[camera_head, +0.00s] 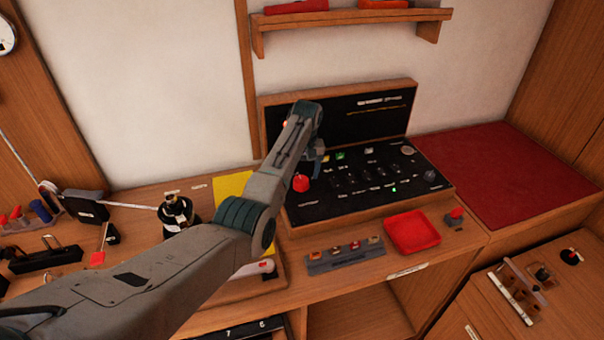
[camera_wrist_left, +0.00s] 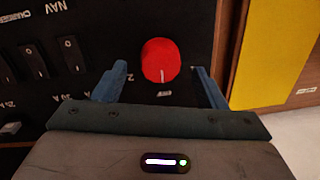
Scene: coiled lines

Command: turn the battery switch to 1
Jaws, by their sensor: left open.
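The battery switch appears to be the round red knob (camera_head: 301,183) at the left of the black switch panel (camera_head: 330,205). In the left wrist view the red knob (camera_wrist_left: 160,55) has a white mark on its edge towards the bottom of that picture. A "2" is printed beside it, and the lettering below it is too small to read. My left gripper (camera_head: 318,165) is over the panel by the knob. In the left wrist view its blue fingers (camera_wrist_left: 158,80) are apart, one to each side of the knob, with no contact visible. My right gripper is out of view.
Rows of black rocker switches (camera_wrist_left: 35,60) lie beside the knob. A yellow sheet (camera_head: 232,184) is left of the panel. A red tray (camera_head: 412,232) and a small rack (camera_head: 345,256) stand in front. A shelf (camera_head: 350,17) hangs above.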

